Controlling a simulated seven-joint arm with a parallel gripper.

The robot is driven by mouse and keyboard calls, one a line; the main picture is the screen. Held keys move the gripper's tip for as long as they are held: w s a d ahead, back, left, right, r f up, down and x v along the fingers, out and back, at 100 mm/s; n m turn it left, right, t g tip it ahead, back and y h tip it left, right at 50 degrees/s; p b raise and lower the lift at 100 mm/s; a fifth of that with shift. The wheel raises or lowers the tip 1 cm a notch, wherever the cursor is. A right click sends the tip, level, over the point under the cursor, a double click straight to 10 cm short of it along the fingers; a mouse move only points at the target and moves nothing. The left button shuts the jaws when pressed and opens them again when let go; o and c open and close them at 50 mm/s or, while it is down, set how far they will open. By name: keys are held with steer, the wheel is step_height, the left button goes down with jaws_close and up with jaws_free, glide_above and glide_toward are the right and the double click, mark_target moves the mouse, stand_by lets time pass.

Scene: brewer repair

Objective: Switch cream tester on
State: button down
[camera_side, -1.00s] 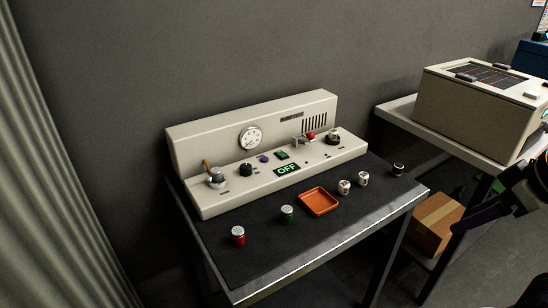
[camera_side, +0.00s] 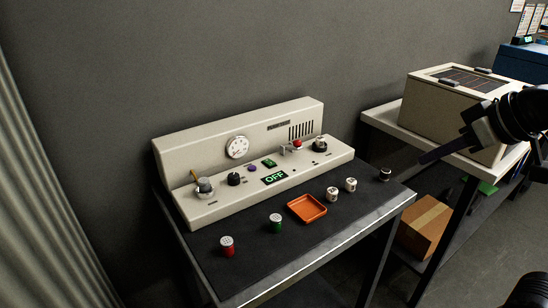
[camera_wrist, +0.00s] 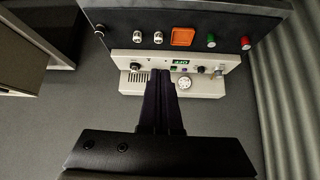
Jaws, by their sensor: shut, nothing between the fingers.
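The cream-coloured tester console (camera_side: 290,112) stands on a dark table, with a green display (camera_side: 275,178) reading OFF on its sloped front. A round white dial (camera_side: 237,147) is on its upright back panel. The front carries a lever (camera_side: 194,178) at the left, a black knob (camera_side: 234,179), a purple button (camera_side: 252,168), a small green switch (camera_side: 270,162), a red-tipped lever (camera_side: 297,143) and a dark knob (camera_side: 320,144) at the right. My gripper (camera_side: 422,161) is shut and empty, right of the console and apart from it. In the wrist view the console (camera_wrist: 205,86) appears upside down beyond my shut fingers.
An orange tray (camera_side: 323,211), two white pieces, a black piece (camera_side: 384,174), a green jar (camera_side: 276,224) and a red jar (camera_side: 227,247) stand in front of the console. A second table at right holds a beige box (camera_side: 440,115). A cardboard box (camera_side: 424,224) sits beneath.

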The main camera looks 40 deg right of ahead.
steer(key=w+a+r+t, duration=0.1)
steer(key=w+r, duration=0.2)
steer(key=w, duration=0.7)
steer(key=w+a+r, duration=0.1)
steer(key=w+r, duration=0.1)
steer(key=w, duration=0.9)
steer(key=w+a+f+g, duration=0.1)
steer(key=w+a+f, duration=0.3)
steer(key=w+f, duration=0.7)
steer(key=shift+w+f+n+g, duration=0.3)
steer(key=shift+w+f+n, duration=0.1)
steer(key=shift+w, duration=0.25)
steer(key=shift+d+f, duration=0.1)
glide_above(270, 162)
steer(key=s, duration=0.2)
step_height(270, 162, down, 8)
steer(key=shift+s+r, duration=0.15)
steer(key=shift+r, duration=0.1)
step_height(270, 162, down, 3)
steer(key=shift+f, duration=0.1)
steer(key=shift+s+f, duration=0.1)
steer(key=shift+f, duration=0.4)
